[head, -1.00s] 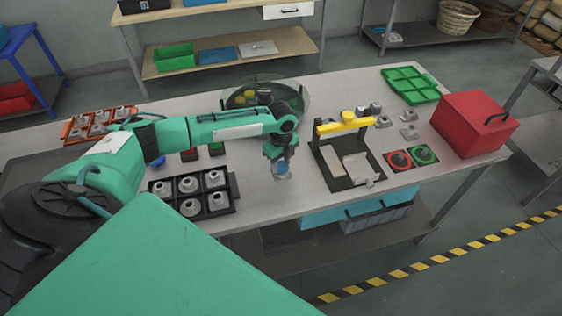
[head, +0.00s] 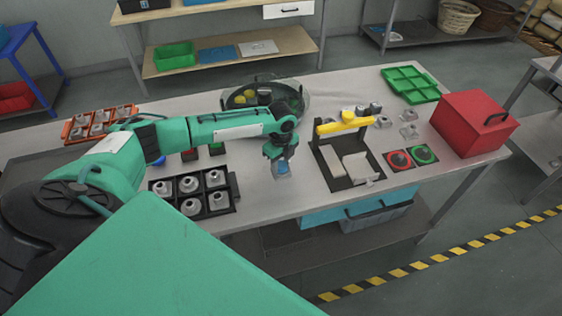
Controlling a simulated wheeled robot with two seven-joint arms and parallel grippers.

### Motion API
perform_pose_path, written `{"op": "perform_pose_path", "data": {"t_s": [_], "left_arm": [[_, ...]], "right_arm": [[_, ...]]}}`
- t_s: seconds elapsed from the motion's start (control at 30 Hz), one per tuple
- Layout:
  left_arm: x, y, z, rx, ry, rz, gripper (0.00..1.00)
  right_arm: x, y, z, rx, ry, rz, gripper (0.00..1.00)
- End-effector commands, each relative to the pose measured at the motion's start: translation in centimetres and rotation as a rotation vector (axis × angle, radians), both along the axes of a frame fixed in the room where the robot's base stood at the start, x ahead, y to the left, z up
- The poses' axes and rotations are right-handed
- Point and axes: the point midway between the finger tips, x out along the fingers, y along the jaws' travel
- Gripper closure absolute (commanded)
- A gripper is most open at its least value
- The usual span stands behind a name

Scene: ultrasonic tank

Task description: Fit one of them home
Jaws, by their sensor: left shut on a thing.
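My left gripper (head: 282,168) points down over the bench, between the black tray and the yellow-barred fixture. It is shut on a small grey and blue part (head: 282,174), mostly hidden by the fingers. I cannot tell whether the part touches the bench. The fixture (head: 338,183) to the right has a dark base, pale blocks and a yellow bar (head: 343,125). My right gripper is out of view.
An orange tray (head: 69,136) of grey parts stands at the left. A round clear-walled tank (head: 305,100) is behind my arm.

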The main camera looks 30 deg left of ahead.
Motion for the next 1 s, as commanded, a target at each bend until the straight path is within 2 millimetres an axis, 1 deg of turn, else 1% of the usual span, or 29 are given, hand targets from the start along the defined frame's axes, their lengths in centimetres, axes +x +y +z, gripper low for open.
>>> {"op": "perform_pose_path", "data": {"t_s": [1.0], "left_arm": [[-0.02, -0.01, -0.10, 0.000, 0.000, 0.000, 0.82]], "right_arm": [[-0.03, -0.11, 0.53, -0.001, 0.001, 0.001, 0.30]]}}
